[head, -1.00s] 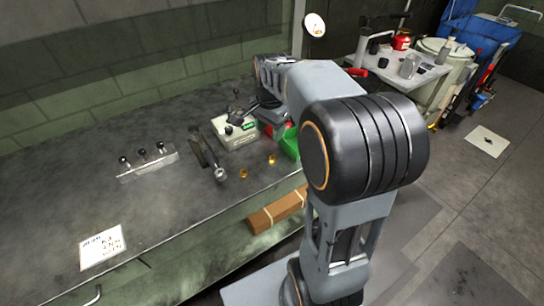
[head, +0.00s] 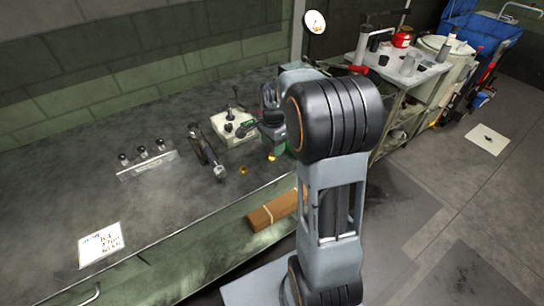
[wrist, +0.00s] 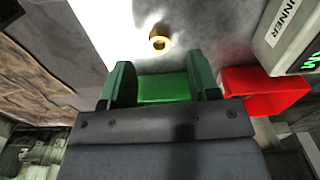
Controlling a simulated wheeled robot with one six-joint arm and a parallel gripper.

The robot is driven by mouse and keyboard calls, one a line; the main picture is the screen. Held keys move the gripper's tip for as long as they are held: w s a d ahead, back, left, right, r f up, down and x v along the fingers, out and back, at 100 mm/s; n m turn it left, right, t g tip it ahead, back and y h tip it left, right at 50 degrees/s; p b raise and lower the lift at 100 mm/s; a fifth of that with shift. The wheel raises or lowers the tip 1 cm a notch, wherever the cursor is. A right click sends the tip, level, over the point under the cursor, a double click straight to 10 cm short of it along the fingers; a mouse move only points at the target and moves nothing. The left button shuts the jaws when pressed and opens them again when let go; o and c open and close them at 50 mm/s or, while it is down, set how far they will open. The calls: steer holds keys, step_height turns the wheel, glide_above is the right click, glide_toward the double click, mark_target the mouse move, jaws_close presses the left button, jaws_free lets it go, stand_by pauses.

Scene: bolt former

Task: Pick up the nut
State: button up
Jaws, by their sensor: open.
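Two small brass-coloured pieces lie on the metal bench in the head view, one nearer the middle (head: 243,169) and one close to my gripper (head: 271,157). I cannot tell from the head view which is the nut. In the wrist view one round brass nut with a dark hole (wrist: 159,43) lies on the bench, just beyond my fingertips. My gripper (wrist: 159,66) is open with its two green fingers apart and nothing held. The nut lies roughly centred ahead of the gap, apart from both fingers. In the head view my arm partly hides the gripper.
A green bin (wrist: 163,88) shows between my fingers, with a red bin (wrist: 265,90) to its right. A pale box with a green display (wrist: 290,38) stands at upper right. A dark tool (head: 207,150) and a small rack (head: 147,163) stand on the bench (head: 160,215).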

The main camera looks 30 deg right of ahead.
steer(key=shift+f, duration=2)
steer(key=c, duration=1)
